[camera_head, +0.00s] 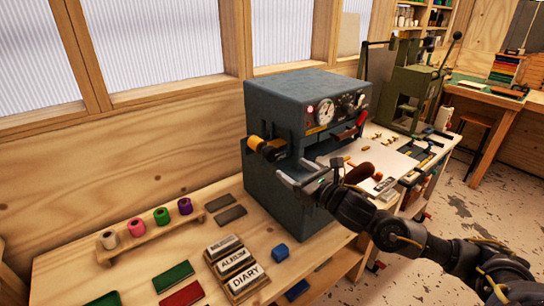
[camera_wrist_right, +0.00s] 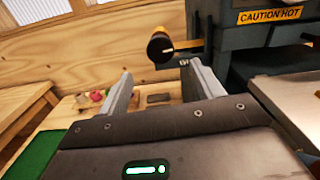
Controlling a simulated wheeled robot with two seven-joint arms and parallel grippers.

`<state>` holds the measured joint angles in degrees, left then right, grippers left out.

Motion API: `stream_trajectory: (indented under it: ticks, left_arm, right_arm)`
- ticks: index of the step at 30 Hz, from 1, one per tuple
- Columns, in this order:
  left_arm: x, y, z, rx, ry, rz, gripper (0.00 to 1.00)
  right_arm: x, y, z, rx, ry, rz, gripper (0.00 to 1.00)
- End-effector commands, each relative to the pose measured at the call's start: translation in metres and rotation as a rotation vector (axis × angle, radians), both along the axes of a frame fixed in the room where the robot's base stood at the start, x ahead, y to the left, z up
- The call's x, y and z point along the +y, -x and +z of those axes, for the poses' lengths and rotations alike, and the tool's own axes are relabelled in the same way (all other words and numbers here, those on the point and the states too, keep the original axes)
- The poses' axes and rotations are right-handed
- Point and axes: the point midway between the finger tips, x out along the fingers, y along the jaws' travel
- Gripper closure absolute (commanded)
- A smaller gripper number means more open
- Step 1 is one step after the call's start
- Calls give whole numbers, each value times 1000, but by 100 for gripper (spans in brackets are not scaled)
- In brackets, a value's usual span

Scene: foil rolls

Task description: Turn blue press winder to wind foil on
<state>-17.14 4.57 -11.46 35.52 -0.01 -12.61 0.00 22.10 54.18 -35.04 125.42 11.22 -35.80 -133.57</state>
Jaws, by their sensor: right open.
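The blue-grey press (camera_head: 262,105) stands on the workbench, with a dial and a red-handled lever on its front. Its winder (camera_head: 254,142) sticks out at the left front, with an orange-gold end and a dark roll beside it. In the right wrist view the winder (camera_wrist_right: 160,47) shows as a dark round end with gold behind it, just beyond the fingers. My right gripper (camera_head: 296,173) is open, a little below and right of the winder. Its spread fingers (camera_wrist_right: 160,72) hold nothing and appear apart from the winder. My left gripper is out of view.
A wooden rack (camera_head: 150,233) holds several coloured foil rolls. A type block reading DIARY (camera_head: 243,277), coloured pieces and a small blue block (camera_head: 280,252) lie on the bench. A green press (camera_head: 411,88) stands to the right. A pale board (camera_head: 385,160) lies before the press.

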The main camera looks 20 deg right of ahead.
Motion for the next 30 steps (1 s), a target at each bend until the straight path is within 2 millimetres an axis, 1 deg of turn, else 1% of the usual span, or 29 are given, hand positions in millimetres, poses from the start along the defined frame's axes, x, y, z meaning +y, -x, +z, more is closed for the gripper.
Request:
stream_trajectory:
  ticks: [5,8,15,21,25,30]
  left_arm:
    - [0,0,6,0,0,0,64]
    - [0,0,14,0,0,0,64]
    - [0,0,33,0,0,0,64]
    - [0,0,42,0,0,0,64]
    - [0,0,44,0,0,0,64]
    - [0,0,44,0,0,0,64]
  right_arm:
    - [2,-9,2,1,-4,-1,34]
    - [6,-24,4,1,-6,-2,34]
    - [17,-68,4,1,-6,-2,34]
    - [23,-95,2,3,-7,-2,34]
    - [26,-103,1,1,-6,-1,34]
    - [27,-105,0,2,-5,0,34]
